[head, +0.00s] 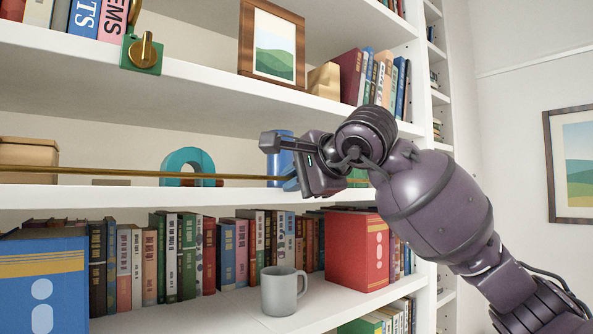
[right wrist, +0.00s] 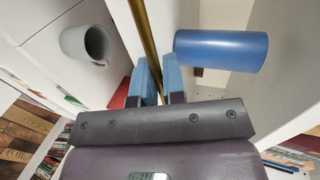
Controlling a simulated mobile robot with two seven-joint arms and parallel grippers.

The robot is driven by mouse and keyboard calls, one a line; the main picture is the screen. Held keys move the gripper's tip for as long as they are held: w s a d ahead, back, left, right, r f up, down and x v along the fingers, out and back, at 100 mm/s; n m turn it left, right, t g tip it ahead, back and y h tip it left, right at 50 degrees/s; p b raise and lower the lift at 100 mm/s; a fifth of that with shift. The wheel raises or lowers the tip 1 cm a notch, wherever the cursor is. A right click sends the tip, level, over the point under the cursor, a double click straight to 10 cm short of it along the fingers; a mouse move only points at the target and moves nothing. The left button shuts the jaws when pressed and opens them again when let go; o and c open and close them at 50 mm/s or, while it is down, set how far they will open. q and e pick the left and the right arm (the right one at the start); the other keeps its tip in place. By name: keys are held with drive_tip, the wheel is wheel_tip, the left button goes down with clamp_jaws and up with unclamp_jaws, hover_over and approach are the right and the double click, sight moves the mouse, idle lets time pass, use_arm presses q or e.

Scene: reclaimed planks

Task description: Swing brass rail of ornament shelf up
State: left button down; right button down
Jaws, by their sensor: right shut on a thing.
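The brass rail (head: 100,172) runs roughly level across the front of the ornament shelf (head: 120,197), a little above its white board. My right gripper (head: 291,184) is at the rail's right part and is shut on it. In the right wrist view the rail (right wrist: 146,35) runs down between the blue fingertips of my right gripper (right wrist: 160,82). A green plate with a brass catch (head: 142,52) sits on the edge of the shelf above, at the left. My left gripper is not in view.
Behind the rail stand a teal arch (head: 188,164), a blue cylinder (head: 280,150), also in the right wrist view (right wrist: 222,51), and a tan box (head: 28,152). A grey mug (head: 283,290) stands on the shelf below. A framed picture (head: 273,45) stands above.

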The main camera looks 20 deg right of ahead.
drive_tip(key=shift+r, duration=0.25)
drive_tip(key=c, duration=1.2)
unclamp_jaws()
drive_tip(key=shift+f, duration=0.1)
drive_tip(key=shift+c, duration=0.2)
drive_tip(key=b+v, duration=0.1)
drive_tip(key=v, duration=1)
drive_tip(key=shift+w+r+b, duration=0.15)
drive_tip(key=shift+r+b, duration=0.05)
drive_tip(key=shift+b, duration=0.15)
drive_tip(key=shift+w+f, duration=0.1)
